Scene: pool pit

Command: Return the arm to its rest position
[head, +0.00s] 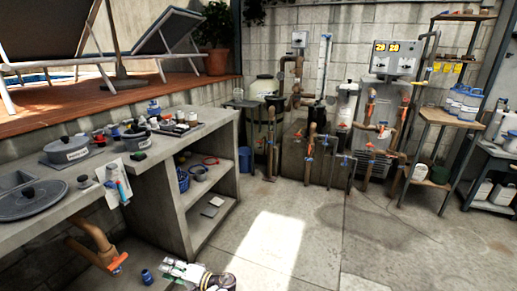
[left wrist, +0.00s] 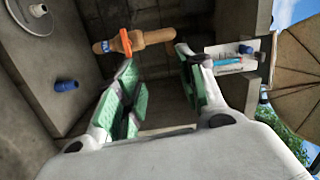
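My left gripper (head: 182,270) shows at the bottom of the head view, low over the floor in front of the concrete counter. In the left wrist view my left gripper (left wrist: 157,62) has its two green-padded fingers spread wide apart, with nothing held between them. A brown pipe with an orange valve handle (left wrist: 125,42) lies beyond the fingertips, apart from them as far as I can tell. The same pipe (head: 92,244) shows under the counter in the head view. My right gripper is not in view.
A small blue fitting (head: 147,277) stands on the floor beside my gripper. Pumps and pipes stand at the back. The middle floor (head: 285,235) is clear.

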